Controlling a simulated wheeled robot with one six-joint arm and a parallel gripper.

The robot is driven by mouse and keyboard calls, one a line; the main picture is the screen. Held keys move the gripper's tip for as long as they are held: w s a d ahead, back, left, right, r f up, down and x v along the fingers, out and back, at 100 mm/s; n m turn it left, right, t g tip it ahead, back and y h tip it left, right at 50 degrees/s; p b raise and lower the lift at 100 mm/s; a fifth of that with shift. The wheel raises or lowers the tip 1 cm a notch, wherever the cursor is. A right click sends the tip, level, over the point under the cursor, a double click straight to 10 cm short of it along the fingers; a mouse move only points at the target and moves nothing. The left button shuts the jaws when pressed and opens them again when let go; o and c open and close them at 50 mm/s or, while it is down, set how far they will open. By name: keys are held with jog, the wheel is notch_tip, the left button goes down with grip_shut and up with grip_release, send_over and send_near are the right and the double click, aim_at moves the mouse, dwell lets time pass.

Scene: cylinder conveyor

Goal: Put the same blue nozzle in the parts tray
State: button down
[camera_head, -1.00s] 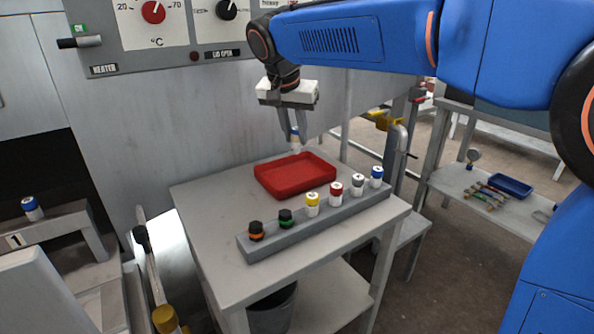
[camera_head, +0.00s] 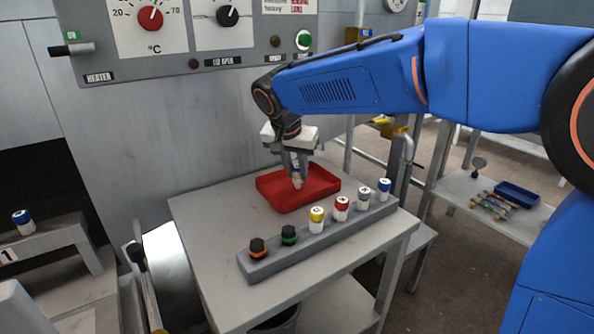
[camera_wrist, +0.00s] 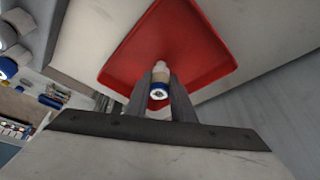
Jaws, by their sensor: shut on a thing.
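My gripper (camera_head: 296,172) is shut on a white nozzle with a blue band, the blue nozzle (camera_wrist: 159,86). In the wrist view the nozzle sits between both fingers, its blue end toward the camera and its white tip pointing at the tray. The red parts tray (camera_head: 325,191) lies on the grey table. In the head view my gripper and the nozzle are over the tray, with the fingertips at or just above its floor; I cannot tell whether the nozzle touches it. The tray also shows in the wrist view (camera_wrist: 205,45) and looks otherwise empty.
A grey rack (camera_head: 322,240) along the table's front holds several nozzles, including another blue-topped one (camera_head: 384,189) at its right end. Another blue-capped piece (camera_head: 22,221) stands on a bracket at far left. A control panel (camera_head: 180,40) rises behind. Bare table (camera_head: 215,225) lies left of the tray.

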jog(key=shift+f, duration=0.1)
jog(key=c, duration=1.5)
grip_release()
jog(key=v, duration=1.2)
